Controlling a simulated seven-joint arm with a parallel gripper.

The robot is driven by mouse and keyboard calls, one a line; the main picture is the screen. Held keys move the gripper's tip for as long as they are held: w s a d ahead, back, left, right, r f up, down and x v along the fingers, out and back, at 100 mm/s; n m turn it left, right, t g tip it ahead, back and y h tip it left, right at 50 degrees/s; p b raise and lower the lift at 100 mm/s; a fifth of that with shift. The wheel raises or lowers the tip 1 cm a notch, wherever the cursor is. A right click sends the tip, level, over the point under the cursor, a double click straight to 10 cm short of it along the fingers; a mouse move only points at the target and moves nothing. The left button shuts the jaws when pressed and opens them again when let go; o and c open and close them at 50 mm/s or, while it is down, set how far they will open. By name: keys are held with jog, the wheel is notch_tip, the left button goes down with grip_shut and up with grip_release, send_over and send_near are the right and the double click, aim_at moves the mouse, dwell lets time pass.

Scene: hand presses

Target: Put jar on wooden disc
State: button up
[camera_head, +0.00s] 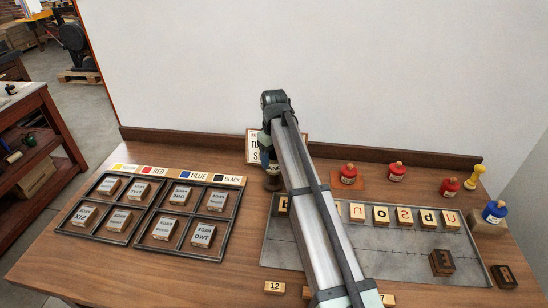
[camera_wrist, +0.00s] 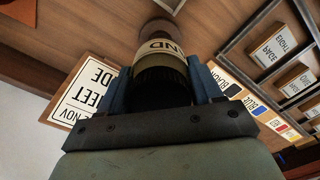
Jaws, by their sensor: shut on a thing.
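The jar sits between the two blue-grey fingers. In the head view, my gripper (camera_head: 268,160) is at the back of the table, left of its middle, with the jar's brown lower part (camera_head: 272,183) just below it. My arm hides much of this area. I cannot tell whether the jar touches what is under it. No wooden disc is clear in the head view.
A framed tray of word blocks (camera_head: 150,214) is at left, with a colour strip (camera_head: 180,174) behind it. A printed card (camera_wrist: 88,100) stands beside my gripper. Red-topped jars (camera_head: 397,171), a blue one (camera_head: 494,211) and a grey plate with letter tiles (camera_head: 390,253) are at right.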

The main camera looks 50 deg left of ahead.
jog(key=o, duration=1.2)
jog(key=shift+f, duration=0.1)
notch_tip(320, 180, up, 12)
jog(key=shift+r, duration=0.2)
